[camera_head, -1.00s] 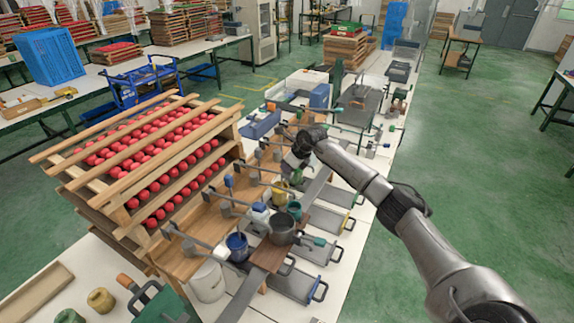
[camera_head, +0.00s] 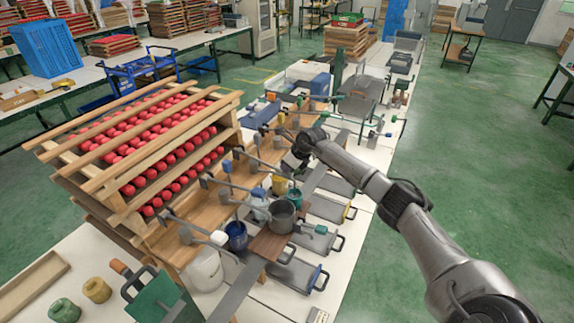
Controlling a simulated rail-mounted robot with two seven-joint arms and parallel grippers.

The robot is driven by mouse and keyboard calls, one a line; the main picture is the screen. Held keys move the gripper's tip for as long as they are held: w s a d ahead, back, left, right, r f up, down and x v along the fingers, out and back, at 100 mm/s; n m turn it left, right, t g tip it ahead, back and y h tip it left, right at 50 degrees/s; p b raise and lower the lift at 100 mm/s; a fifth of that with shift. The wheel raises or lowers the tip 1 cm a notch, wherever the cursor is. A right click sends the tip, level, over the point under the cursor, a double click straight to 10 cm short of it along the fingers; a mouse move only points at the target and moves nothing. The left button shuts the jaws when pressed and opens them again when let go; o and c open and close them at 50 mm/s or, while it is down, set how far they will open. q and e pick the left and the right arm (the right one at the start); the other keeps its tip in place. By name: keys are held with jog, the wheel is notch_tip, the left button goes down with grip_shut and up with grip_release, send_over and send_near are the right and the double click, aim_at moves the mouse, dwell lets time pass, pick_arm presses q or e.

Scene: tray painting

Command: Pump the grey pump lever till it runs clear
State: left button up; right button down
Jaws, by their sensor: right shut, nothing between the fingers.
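Several pump levers stand in a row on a wooden bench beside the red-ball rack. The nearest lever has a pale grey grip (camera_head: 219,238) and reaches out beside a blue pot (camera_head: 237,235). Another lever with a blue grip (camera_head: 258,193) lies farther along the row. My right gripper (camera_head: 293,161) is shut and empty, pointing down over the far part of the row, behind the yellow cup (camera_head: 280,184). It is well apart from the pale grey grip. Its fingertips are small and partly dark, and some levers there are hidden by it. My left gripper is out of view.
A grey pot (camera_head: 284,215) stands on a narrow board among shallow trays (camera_head: 297,273) along the right bench edge. The slatted rack (camera_head: 130,150) of red balls stands left. A white container (camera_head: 206,268) sits below the grey grip. Open green floor lies right.

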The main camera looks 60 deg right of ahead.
jog(key=shift+f, duration=0.6)
jog(key=shift+s+r+p, duration=0.1)
jog(key=shift+r+p, duration=0.3)
jog(key=shift+r, duration=0.4)
notch_tip(320, 180, up, 10)
jog(key=p, duration=0.6)
jog(key=shift+f, duration=0.2)
